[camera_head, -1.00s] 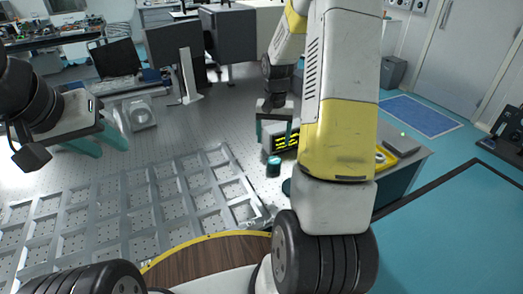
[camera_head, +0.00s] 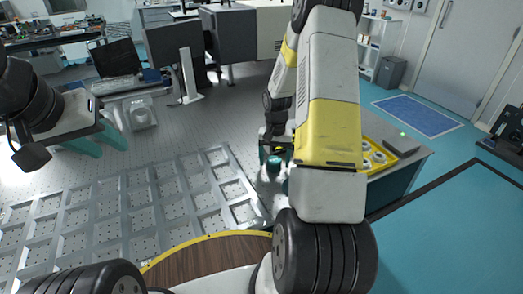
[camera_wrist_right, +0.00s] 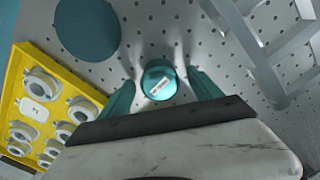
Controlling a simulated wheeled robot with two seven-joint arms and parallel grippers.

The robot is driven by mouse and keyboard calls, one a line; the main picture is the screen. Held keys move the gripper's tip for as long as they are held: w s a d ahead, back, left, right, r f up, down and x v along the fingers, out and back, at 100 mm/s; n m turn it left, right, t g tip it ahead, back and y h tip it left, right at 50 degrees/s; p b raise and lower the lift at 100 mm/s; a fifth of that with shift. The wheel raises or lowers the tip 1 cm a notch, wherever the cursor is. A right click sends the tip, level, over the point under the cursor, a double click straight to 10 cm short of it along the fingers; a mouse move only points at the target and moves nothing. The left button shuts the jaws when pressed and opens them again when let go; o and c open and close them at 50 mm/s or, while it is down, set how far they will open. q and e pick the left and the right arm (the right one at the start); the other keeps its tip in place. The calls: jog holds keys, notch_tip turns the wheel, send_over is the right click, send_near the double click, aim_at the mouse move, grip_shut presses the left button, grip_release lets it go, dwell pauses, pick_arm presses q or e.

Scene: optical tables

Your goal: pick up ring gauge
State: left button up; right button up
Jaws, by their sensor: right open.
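A short teal round piece (camera_wrist_right: 158,86) with a white label on top stands on the perforated table. It is the piece at my right gripper, but I cannot make out a hole that confirms it as the ring gauge. It also shows in the head view (camera_head: 274,163). My right gripper (camera_wrist_right: 160,77) is open, with its teal fingers on either side of the piece and gaps visible. Whether they touch it is unclear. In the head view my right gripper (camera_head: 276,150) is partly hidden. My left gripper (camera_head: 106,143) is open and empty above the table's left side.
A yellow tray (camera_wrist_right: 18,88) with several pale ring-shaped parts lies left in the wrist view. A dark teal disc (camera_wrist_right: 87,27) lies near the piece. A grey metal lattice frame (camera_head: 150,200) covers the near table.

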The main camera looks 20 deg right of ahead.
grip_shut()
jog(key=shift+r, duration=0.1)
